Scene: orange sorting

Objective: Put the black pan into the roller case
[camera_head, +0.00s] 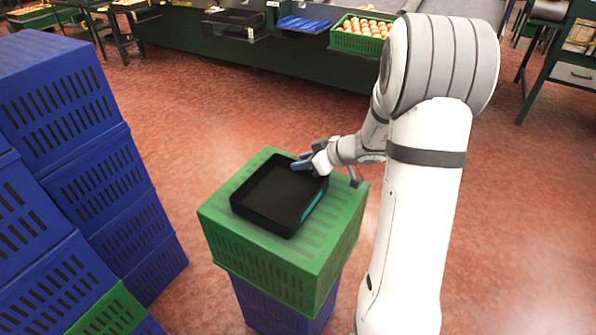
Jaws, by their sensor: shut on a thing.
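The black pan (272,196) is a shallow, square, open tray with a teal patch on its right side. It is over the top of a green crate (332,225) in the middle of the view and looks empty. My gripper (303,162) is shut on the pan's far right rim. My wrist hides part of that corner. I cannot tell whether the pan rests on the crate or is just above it. I cannot pick out a roller case for certain in this view.
The green crate stands on a blue crate (262,308). Stacked blue crates (60,90) fill the left side. At the back, a dark green bench (215,45) carries a blue tray (303,24) and a green crate of oranges (345,42). Red floor (180,110) lies open between.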

